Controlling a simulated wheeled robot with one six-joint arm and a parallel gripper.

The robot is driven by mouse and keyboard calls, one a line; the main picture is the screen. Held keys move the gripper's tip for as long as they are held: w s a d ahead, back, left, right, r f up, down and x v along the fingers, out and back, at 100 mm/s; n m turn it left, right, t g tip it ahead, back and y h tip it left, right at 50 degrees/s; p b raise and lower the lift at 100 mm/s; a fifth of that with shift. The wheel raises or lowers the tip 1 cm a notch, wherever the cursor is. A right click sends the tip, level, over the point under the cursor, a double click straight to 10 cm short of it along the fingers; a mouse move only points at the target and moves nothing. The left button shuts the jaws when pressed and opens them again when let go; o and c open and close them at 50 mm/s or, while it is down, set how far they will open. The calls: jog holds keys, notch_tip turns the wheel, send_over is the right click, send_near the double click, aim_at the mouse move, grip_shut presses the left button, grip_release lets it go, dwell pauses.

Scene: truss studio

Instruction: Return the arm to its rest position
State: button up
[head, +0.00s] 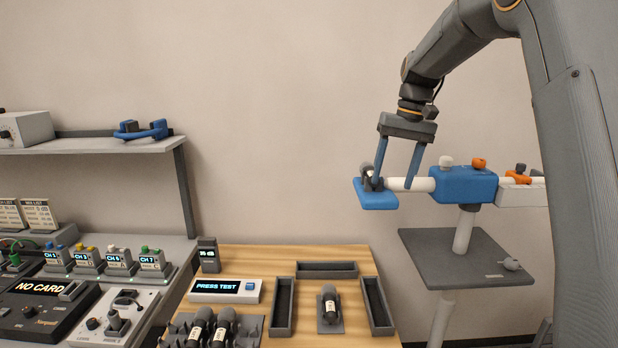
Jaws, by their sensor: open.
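My arm reaches down from the upper right in the head view. My gripper (398,185) has two blue fingers that point down and stand apart. It is open, at the white horizontal bar beside a blue plate (376,199). A dark microphone-like object (369,178) is on the blue plate, close to the left finger. The right finger is in front of the white bar (413,184). I cannot tell whether either finger touches anything.
A blue block (464,185) joins the bar to a post with a grey shelf (480,262). A wooden table (236,258) holds microphones, dark trays and a "PRESS TEST" box (225,291). A console (75,294) and wall shelf (95,147) are left. The wall area between is clear.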

jog(key=s+a+f+h+b, duration=0.1)
jog(key=s+f+b, duration=0.1)
jog(key=s+f, duration=1)
jog(key=s+f+t+b, duration=0.1)
jog(key=s+f+b, duration=0.1)
jog(key=s+f, duration=1)
jog(key=s, duration=0.5)
jog(key=shift+a+f+h, duration=0.15)
jog(key=shift+a+h, duration=0.25)
